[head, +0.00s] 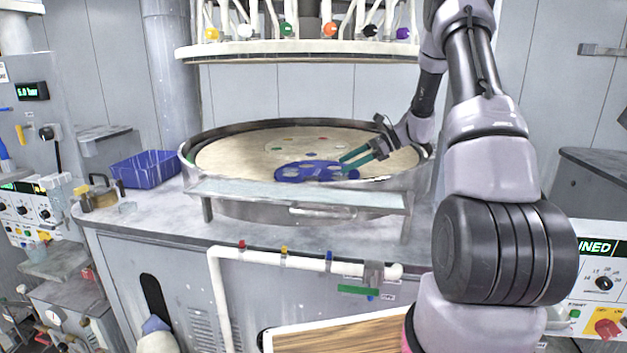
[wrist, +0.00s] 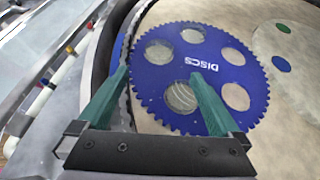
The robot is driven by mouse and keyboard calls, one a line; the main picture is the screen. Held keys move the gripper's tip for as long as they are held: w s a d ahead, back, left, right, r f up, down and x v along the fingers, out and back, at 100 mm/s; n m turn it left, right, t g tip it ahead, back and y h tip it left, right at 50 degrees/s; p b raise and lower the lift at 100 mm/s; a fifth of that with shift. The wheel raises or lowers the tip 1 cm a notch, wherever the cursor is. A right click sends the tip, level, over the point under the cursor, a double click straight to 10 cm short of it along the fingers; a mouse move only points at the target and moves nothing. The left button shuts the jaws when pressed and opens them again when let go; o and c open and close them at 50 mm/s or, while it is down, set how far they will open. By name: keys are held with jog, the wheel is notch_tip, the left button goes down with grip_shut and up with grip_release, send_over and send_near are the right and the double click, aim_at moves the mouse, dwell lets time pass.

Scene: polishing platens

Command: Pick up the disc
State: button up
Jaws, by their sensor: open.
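A blue toothed disc (head: 312,172) with several round holes lies flat on the round beige platen (head: 235,158), near its front edge. In the wrist view the disc (wrist: 197,118) bears the white word "DISCS" and fills the middle of the picture. My gripper (head: 347,164) reaches in from the right, with its green fingers at the disc's right side. In the wrist view my gripper (wrist: 158,78) is open, with one finger at the disc's left rim and the other over the disc. I cannot tell whether the fingers touch it.
A metal rim (head: 187,160) surrounds the platen, with a flat ledge (head: 300,193) in front. A blue bin (head: 146,169) stands at the left. White pipes with coloured balls (head: 330,30) hang above.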

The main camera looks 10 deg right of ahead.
aim_at(316, 178)
jog(key=x, duration=0.5)
jog(key=shift+a+f, duration=0.15)
jog(key=x, duration=0.4)
jog(key=shift+a, duration=0.3)
jog(key=shift+a+f, duration=0.1)
jog(key=shift+a, duration=0.3)
jog(key=shift+f, duration=0.1)
jog(key=c, duration=1.5)
